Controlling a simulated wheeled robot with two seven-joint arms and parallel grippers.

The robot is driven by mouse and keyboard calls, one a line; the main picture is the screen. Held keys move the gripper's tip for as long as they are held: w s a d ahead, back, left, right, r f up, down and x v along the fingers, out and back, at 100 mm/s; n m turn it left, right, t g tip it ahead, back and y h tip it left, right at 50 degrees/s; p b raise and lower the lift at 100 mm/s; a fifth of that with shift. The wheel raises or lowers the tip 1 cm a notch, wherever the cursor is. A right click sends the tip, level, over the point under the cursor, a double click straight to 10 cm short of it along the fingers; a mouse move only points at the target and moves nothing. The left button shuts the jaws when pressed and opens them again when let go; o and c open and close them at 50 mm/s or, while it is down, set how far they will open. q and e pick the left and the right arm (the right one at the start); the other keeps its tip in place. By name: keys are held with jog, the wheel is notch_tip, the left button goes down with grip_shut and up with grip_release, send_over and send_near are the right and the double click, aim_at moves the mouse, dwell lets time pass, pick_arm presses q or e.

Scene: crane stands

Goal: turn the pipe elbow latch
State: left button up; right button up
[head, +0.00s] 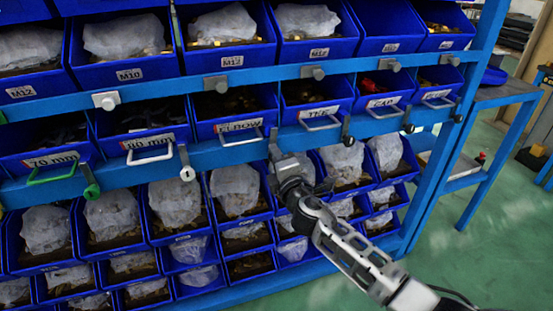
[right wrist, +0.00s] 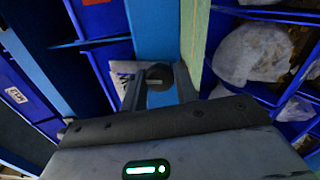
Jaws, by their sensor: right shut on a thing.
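The bin labelled ELBOW (head: 238,125) is a blue bin with a pale handle in the middle row of the rack. My right gripper (head: 275,152) is just below and right of that label, at the blue rail, and is shut on the elbow latch. In the right wrist view my right gripper (right wrist: 159,88) has a finger on each side of the latch's dark round knob (right wrist: 158,74). In the head view the gripper hides most of the latch, so its angle is hard to tell. My left gripper is not in view.
Bins with plastic bags (head: 236,186) fill the lower rows close to my gripper. A blue table (head: 500,98) stands at the right.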

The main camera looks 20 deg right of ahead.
jog(key=o, duration=1)
jog(key=shift+s, duration=0.1)
jog(key=s, duration=1.5)
jog(key=shift+s+d, duration=0.3)
jog(key=shift+s, duration=0.1)
jog(key=s+a+f+m+g+y, duration=0.1)
jog(key=s+f+m+g, duration=0.1)
jog(key=s+f+m, duration=0.2)
jog(key=s+a+f+m+g+y+p, duration=0.1)
jog(key=s+a+f+m+g, duration=0.1)
jog(key=s+f+m, duration=0.2)
jog(key=s+a+f+m+g+y+p, duration=0.1)
jog(key=s+a+f+m+g, duration=0.1)
jog(key=s+m, duration=0.6)
jog(key=shift+s+f+m+g, duration=0.25)
jog(key=shift+f+m+g, duration=0.35)
jog(key=shift+f+m, duration=0.4)
